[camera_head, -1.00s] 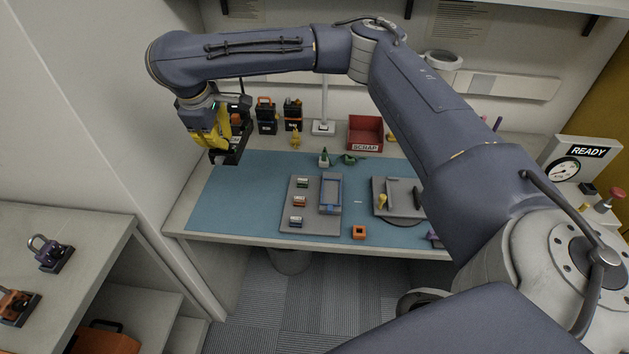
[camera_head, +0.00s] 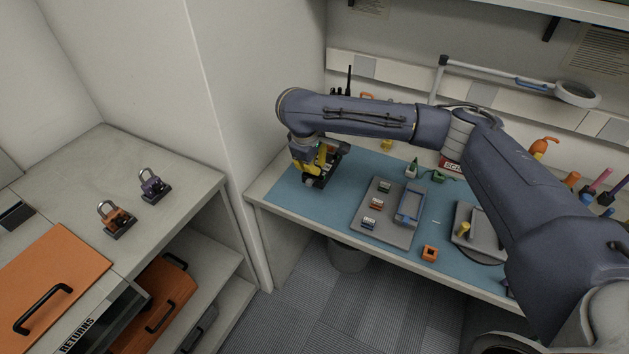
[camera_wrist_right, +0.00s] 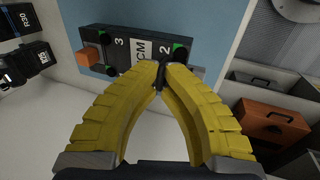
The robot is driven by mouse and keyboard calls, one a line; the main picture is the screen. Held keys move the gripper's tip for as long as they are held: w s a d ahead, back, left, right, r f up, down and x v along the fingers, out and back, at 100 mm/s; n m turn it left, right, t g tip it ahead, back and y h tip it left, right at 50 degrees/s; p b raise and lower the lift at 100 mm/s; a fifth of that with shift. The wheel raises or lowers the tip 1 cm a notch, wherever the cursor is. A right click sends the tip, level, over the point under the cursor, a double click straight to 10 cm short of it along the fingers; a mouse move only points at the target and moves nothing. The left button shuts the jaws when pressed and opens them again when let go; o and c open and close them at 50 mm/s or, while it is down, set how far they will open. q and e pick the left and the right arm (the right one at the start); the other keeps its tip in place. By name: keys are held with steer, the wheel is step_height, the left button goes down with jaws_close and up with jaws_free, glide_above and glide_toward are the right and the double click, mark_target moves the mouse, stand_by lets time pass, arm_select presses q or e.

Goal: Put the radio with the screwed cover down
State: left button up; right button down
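My right gripper (camera_head: 318,178) is above the left end of the blue mat (camera_head: 285,192). In the right wrist view its yellow fingers (camera_wrist_right: 161,70) are closed together at the tips, with a thin dark piece between them. Just beyond the tips is a black block (camera_wrist_right: 135,60) with a white label, the numbers 2 and 3, green spots and an orange part. I cannot tell whether the dark piece belongs to this block, or whether the block touches the mat. No screwed cover can be made out. My left gripper is not in view.
Black units (camera_wrist_right: 30,60) with white labels stand at the left of the wrist view. A grey tray (camera_head: 385,222) with small parts and an orange block (camera_head: 429,253) are on the mat. Two padlocks (camera_head: 152,186) stand on the left cabinet, beside an orange lid (camera_head: 50,265).

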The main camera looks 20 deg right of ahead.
mark_target(314, 181)
steer(key=shift+f, duration=3.2)
steer(key=shift+f, duration=0.1)
steer(key=c, duration=1.6)
jaws_free()
steer(key=v, duration=1.2)
